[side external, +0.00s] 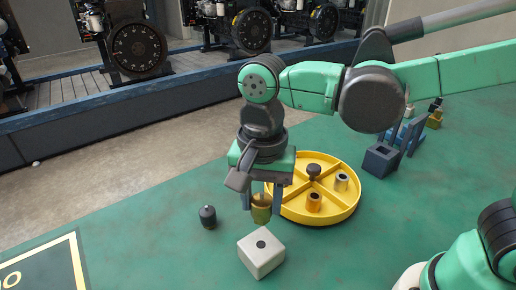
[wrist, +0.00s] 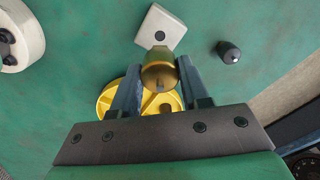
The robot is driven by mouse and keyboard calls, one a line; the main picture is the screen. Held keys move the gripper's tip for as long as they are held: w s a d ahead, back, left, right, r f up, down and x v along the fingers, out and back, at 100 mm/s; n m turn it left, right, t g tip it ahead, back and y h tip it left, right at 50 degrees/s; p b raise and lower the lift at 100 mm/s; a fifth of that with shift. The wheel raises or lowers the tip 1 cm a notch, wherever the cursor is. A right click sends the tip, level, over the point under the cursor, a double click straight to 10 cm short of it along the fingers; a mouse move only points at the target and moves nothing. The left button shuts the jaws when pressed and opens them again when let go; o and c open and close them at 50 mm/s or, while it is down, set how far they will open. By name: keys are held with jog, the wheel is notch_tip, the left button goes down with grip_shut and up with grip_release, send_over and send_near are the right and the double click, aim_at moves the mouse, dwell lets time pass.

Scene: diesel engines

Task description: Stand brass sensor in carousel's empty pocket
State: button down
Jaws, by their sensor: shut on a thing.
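The brass sensor (side external: 261,211) hangs upright in my gripper (side external: 262,200), shut around its sides. In the wrist view the sensor (wrist: 159,75) sits between both fingers. One pocket holds a grey cylinder (side external: 341,182) and another a copper-coloured one (side external: 314,203). The sensor overlaps the carousel's left edge in the side view; its height above the table is unclear. My gripper and the sensor hide part of the carousel's left side.
A white block with a dark hole (side external: 261,255) stands in front of the gripper. A small dark capped part (side external: 208,217) stands to the left. A blue-grey holder (side external: 381,160) stands behind the carousel on the right. The table's front left is mostly clear.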

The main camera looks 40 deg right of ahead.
jog(key=w+d+r+m, duration=0.4)
jog(key=w+d+r, duration=0.1)
jog(key=w+d, duration=0.35)
notch_tip(320, 180, up, 6)
jog(key=f+m, duration=0.1)
jog(key=m, duration=0.4)
send_over(312, 178)
jog(key=w+d, duration=0.5)
notch_tip(312, 178, down, 19)
jog(key=shift+r, duration=0.1)
jog(key=shift+f, duration=0.2)
jog(key=shift+c, duration=2.1)
grip_release()
